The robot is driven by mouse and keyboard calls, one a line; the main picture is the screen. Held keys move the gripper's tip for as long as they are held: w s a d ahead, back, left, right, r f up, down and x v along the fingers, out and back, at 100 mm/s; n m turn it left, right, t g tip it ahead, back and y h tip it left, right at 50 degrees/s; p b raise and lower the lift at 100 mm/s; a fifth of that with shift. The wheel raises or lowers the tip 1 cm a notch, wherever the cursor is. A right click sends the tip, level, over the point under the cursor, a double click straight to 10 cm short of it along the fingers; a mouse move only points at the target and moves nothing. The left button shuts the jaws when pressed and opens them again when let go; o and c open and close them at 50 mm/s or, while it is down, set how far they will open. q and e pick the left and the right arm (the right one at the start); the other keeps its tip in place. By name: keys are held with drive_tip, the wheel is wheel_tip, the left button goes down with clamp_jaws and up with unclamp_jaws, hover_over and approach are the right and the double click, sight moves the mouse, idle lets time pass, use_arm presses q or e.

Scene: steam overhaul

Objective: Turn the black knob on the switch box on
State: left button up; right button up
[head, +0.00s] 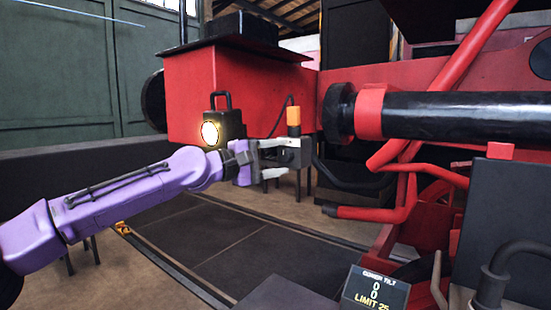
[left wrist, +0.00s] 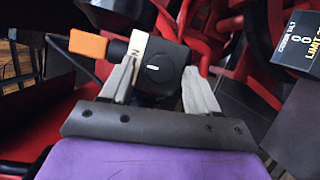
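The switch box (head: 293,158) is a small dark box with an orange part (head: 293,116) on top, in front of the red machine. In the left wrist view the orange part (left wrist: 88,44) is at the upper left. The round black knob (left wrist: 157,74) has a short white mark, roughly level in that picture. A pale label (left wrist: 138,44) with partly hidden lettering is beside it. My left gripper (head: 282,158) is at the box. Its pale fingers (left wrist: 165,80) are apart on either side of the knob, with gaps showing. My right gripper is in neither view.
A lit lamp (head: 223,126) stands left of the box, above my left wrist. A thick black cylinder (head: 460,115) and red pipes (head: 400,165) are to the right. The dark floor (head: 235,240) below is clear.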

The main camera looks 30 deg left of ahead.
use_arm(q)
drive_tip(key=b+v, duration=0.5)
drive_tip(key=v, duration=0.5)
drive_tip(key=shift+s+a, duration=0.2)
drive_tip(key=shift+s, duration=0.05)
idle(0.3)
